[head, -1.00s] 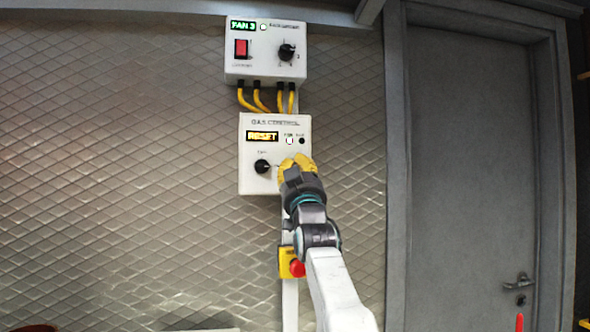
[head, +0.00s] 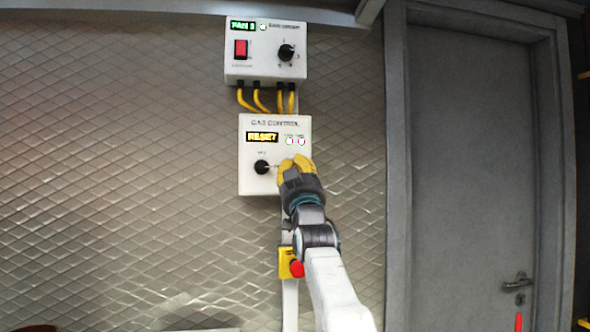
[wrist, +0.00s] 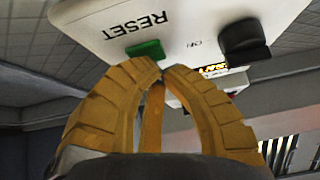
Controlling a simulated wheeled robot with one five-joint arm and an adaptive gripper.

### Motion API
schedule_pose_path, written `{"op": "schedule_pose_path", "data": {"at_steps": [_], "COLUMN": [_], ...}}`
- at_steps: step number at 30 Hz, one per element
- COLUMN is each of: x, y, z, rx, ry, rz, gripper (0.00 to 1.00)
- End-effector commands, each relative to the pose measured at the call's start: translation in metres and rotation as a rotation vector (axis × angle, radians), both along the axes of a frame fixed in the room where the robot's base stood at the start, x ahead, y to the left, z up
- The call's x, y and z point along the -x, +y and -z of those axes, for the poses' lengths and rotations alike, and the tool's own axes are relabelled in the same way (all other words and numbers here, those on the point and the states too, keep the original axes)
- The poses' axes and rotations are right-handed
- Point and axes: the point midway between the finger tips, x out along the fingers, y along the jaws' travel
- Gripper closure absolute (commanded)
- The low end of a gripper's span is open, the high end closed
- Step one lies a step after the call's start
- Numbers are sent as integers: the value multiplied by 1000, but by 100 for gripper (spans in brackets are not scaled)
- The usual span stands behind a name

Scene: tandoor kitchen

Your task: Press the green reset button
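The green reset button (wrist: 145,50) shows in the wrist view, beside the printed word RESET on the white gas control box (head: 248,185). In the head view my gripper hides it. My gripper (wrist: 157,70) has its yellow fingers brought together at the tips, with nothing between them. The tips are right by the button's near edge; I cannot tell whether they touch it. My gripper (head: 296,163) also shows in the head view, over the box's lower right. The box's display (head: 262,137) reads RESET, and two small indicator lamps (head: 296,141) beside it are lit.
A black knob (head: 261,167) is left of my gripper; it also shows in the wrist view (wrist: 243,38). A fan control box (head: 265,70) hangs above, joined by yellow cables (head: 262,100). A red button on a yellow housing (head: 285,262) is below. A grey door (head: 470,180) stands right.

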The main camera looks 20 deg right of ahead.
Motion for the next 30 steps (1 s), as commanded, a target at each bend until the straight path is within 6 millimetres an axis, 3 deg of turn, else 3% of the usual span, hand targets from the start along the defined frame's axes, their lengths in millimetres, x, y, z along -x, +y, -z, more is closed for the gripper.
{"op": "schedule_pose_path", "data": {"at_steps": [17,30], "x": [-2,13], "y": [0,3], "z": [1,3], "rx": [-1,0], "ry": [3,1], "rz": [0,0], "gripper": [100,100]}}
